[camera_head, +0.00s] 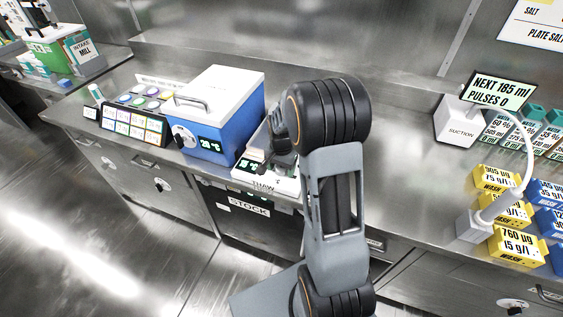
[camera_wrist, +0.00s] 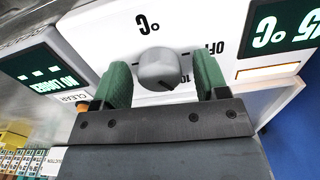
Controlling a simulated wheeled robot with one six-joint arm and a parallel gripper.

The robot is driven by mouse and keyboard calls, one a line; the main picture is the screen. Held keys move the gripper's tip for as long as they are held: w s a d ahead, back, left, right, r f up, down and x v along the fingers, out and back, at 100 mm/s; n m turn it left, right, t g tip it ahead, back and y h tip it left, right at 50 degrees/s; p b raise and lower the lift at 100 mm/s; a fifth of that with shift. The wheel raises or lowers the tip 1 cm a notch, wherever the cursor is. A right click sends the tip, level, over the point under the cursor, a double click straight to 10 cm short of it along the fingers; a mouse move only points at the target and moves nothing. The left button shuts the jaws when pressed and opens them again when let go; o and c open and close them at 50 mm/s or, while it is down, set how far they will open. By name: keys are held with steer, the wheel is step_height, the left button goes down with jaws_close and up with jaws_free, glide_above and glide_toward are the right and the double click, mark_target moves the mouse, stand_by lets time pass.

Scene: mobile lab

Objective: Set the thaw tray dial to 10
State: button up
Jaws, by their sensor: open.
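The thaw tray (camera_head: 285,182) is a white unit labelled THAW near the bench's front edge in the head view, partly hidden by my arm. In the wrist view its grey round dial (camera_wrist: 157,66) sits on the white panel, seen upside down. OFF and 10 are printed beside the dial, the 10 partly covered. A dark mark shows on the dial's lower right side; its exact setting is hard to read. My gripper (camera_wrist: 163,80) is open, with one green finger on each side of the dial. Gaps show, and I see no clear contact.
A blue and white box (camera_head: 222,110) with its own knob and display stands left of the tray. A colour-card panel (camera_head: 130,125) is further left. The suction unit (camera_head: 459,122) and yellow wash blocks (camera_head: 518,247) stand right. Bare bench lies behind my arm.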

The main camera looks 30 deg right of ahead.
step_height(320, 180, up, 14)
stand_by(0.5)
steer(key=shift+f, duration=0.15)
stand_by(0.3)
steer(key=s+a+r+n+t, duration=0.1)
steer(key=s+a+n, duration=0.3)
steer(key=s, duration=0.4)
steer(key=s+a+r+n+t, duration=0.1)
steer(key=s+a+n+t, duration=0.1)
steer(key=s+a+n, duration=0.3)
steer(key=s+n, duration=0.1)
steer(key=s, duration=0.2)
steer(key=shift+a+r+t+p, duration=0.3)
steer(key=shift+r+p, duration=0.05)
steer(key=shift+p, duration=0.05)
